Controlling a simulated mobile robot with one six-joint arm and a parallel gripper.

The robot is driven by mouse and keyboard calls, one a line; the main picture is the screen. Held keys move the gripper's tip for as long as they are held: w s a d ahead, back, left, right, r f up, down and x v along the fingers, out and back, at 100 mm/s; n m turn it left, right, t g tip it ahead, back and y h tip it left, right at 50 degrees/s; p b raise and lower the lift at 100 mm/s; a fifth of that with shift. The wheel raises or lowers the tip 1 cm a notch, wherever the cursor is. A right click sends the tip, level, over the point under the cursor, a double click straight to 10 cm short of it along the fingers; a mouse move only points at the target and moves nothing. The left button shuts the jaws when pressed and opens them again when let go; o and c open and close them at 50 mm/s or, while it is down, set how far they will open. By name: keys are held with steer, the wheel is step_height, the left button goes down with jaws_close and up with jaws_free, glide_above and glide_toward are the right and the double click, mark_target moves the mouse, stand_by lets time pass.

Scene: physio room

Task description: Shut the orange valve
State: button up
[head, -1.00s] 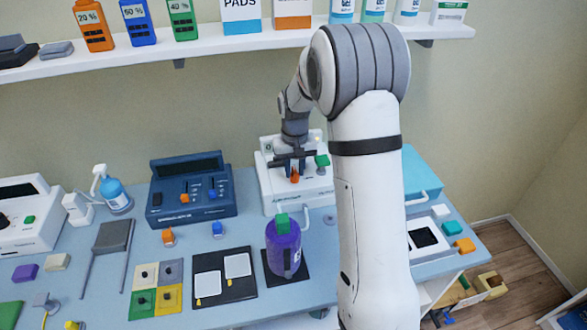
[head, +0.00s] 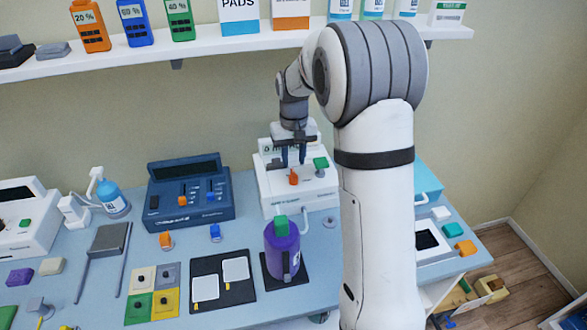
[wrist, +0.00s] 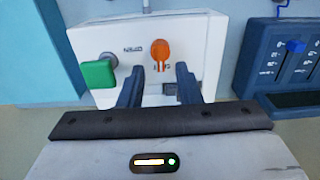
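The orange valve (head: 294,178) is on the front of a white machine (head: 272,202) at the back of the bench. In the wrist view, the orange handle (wrist: 161,52) lies lengthwise up and down the picture. An upside-down OPEN label is left of it; another label below is partly covered by the handle and unreadable. My gripper (head: 293,160) is just above and behind the valve in the head view, fingers pointing down. The wrist view shows the two fingers (wrist: 158,82) apart with nothing between them, below the handle in the picture. I see no contact.
A green valve (head: 320,163) sits beside the orange one on the same machine. A dark blue slider box (head: 165,212) is to the left. A purple jug (head: 277,255) with a green top stands in front. A shelf (head: 215,52) runs above.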

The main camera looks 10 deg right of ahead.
mark_target(294, 173)
steer(key=shift+r, duration=1.45)
steer(key=shift+s+r, duration=0.1)
steer(key=shift+s, duration=0.05)
steer(key=s+r+t, duration=0.1)
steer(key=s+r, duration=0.2)
steer(key=s, duration=0.5)
steer(key=s+r+t, duration=0.1)
steer(key=s+r, duration=0.3)
steer(key=s, duration=0.3)
steer(key=s+f+t, duration=0.1)
steer(key=s+f, duration=0.1)
steer(key=s, duration=1.1)
steer(key=shift+s+a, duration=0.2)
steer(key=shift+s, duration=0.1)
